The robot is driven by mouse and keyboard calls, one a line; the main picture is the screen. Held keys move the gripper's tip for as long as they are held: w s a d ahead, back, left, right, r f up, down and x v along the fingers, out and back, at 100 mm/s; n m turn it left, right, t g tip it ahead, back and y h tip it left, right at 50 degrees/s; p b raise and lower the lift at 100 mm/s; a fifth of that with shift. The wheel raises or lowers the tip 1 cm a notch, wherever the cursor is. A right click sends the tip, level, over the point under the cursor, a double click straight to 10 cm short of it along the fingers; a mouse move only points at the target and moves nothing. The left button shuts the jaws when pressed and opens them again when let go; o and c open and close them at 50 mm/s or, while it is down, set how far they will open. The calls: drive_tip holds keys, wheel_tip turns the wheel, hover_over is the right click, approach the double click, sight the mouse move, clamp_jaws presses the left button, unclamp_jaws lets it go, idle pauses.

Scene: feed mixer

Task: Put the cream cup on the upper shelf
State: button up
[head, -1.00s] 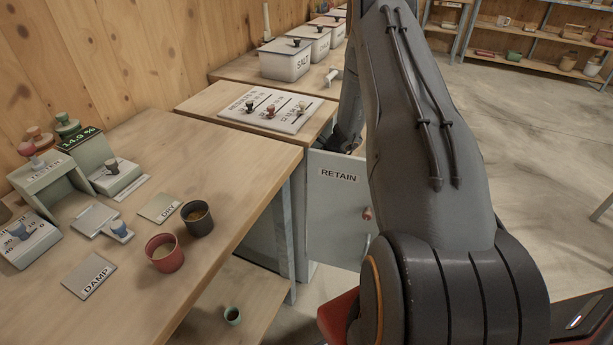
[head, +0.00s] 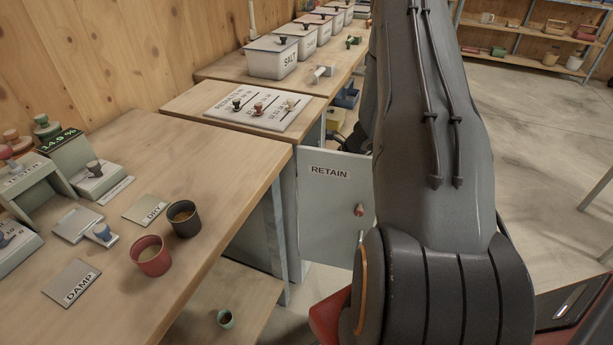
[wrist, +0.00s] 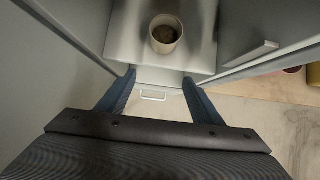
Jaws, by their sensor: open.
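In the wrist view, a cream cup (wrist: 165,33) with dark contents stands upright on a pale grey surface (wrist: 125,45) inside a grey-walled cabinet. My gripper (wrist: 159,77) is open and empty. Its two blue-grey fingers are spread below the cup in the picture, apart from it. I cannot tell from these views whether that surface is the upper or a lower shelf. In the head view, the cabinet door marked RETAIN (head: 335,203) stands open, and my arm hides the inside and the cup.
A red cup (head: 150,257) and a dark cup (head: 184,220) stand on the wooden bench (head: 200,150). A drawer handle (wrist: 153,96) shows under the cream cup's surface. Cabinet walls are close on both sides.

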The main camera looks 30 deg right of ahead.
drive_tip(key=shift+s+d, duration=1.05)
drive_tip(key=shift+s, duration=0.25)
